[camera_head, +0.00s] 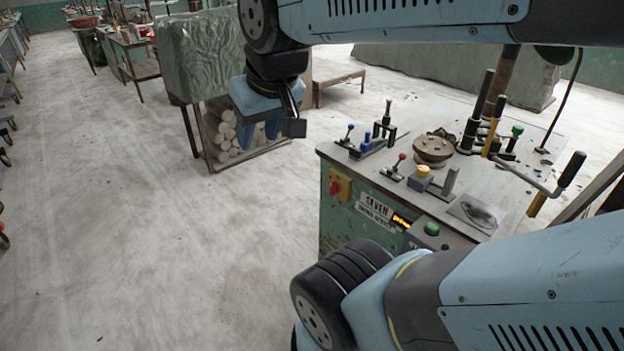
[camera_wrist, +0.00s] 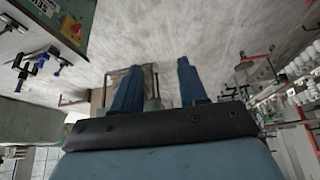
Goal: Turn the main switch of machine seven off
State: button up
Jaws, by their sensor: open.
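Machine seven is a green cabinet with a grey top (camera_head: 330,220), and its front plate reads SEVEN. The main switch (camera_head: 340,185) is a red knob on a yellow plate at the left end of the cabinet's front. In the wrist view the switch (camera_wrist: 72,28) shows at the upper left, with the view turned over. My gripper (camera_head: 275,122) hangs in the air to the left of the cabinet, apart from the switch. In the wrist view its two blue fingers (camera_wrist: 158,66) are spread with nothing between them. The knob's exact angle is too small to tell.
Levers with coloured knobs (camera_head: 397,172), a yellow button (camera_head: 424,171) and a green button (camera_head: 432,228) crowd the machine's top and front. A rack of pale round pieces (camera_head: 224,135) stands behind my gripper. The pale floor (camera_head: 150,220) left of the machine is clear.

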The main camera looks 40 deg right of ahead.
aim_at(331, 186)
jog(key=w+d+f+n+g+h, duration=0.3)
jog(key=w+d+f+g+h, duration=0.15)
jog(key=w+d+f, duration=0.45)
jog(key=w+d+f+n+g+h, duration=0.2)
jog(key=w+d+f+g+h, duration=0.3)
jog(key=w+f, duration=0.45)
jog(key=w+d+f+n+t+h, duration=0.25)
jog(key=d+f+n, duration=0.2)
jog(key=f, duration=0.45)
jog(key=w+d+f+n+t+h, duration=0.1)
jog(key=w+d+f+n+h, duration=0.3)
jog(key=f, duration=0.6)
jog(key=d+f+n+t+h, duration=0.25)
jog(key=f+n, duration=0.35)
jog(key=f, duration=0.3)
jog(key=shift+m+g+y, duration=0.25)
jog(key=d, duration=0.9)
jog(key=w+d, duration=0.1)
jog(key=d, duration=0.3)
jog(key=shift+d, duration=0.4)
grip_shut()
